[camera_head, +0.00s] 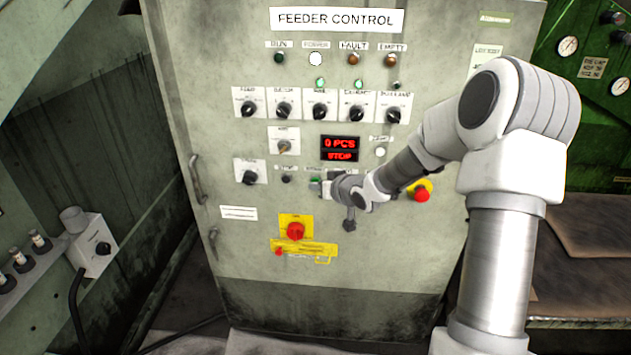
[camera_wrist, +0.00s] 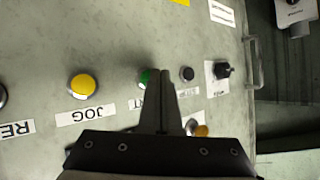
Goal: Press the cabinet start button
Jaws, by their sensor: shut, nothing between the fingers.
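The grey cabinet (camera_head: 240,140) headed FEEDER CONTROL faces me. Its green start button (camera_head: 315,184) shows at the left of my gripper (camera_head: 325,187) in the head view. In the upside-down wrist view the green button (camera_wrist: 145,77) is partly covered by the shut fingers of my gripper (camera_wrist: 164,74). Its label is also partly hidden, with only its end readable. The fingertips are very close to the button, at its right edge in the wrist view. I cannot tell whether they touch it. The fingers hold nothing.
A black button (camera_wrist: 187,73) and a yellow JOG button (camera_wrist: 83,86) flank the green one. The red display (camera_head: 340,149) reads 0 PCS and STOP. A red emergency knob (camera_head: 296,231) sits below; another red button (camera_head: 422,195) sits right. A door handle (camera_head: 195,178) protrudes left.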

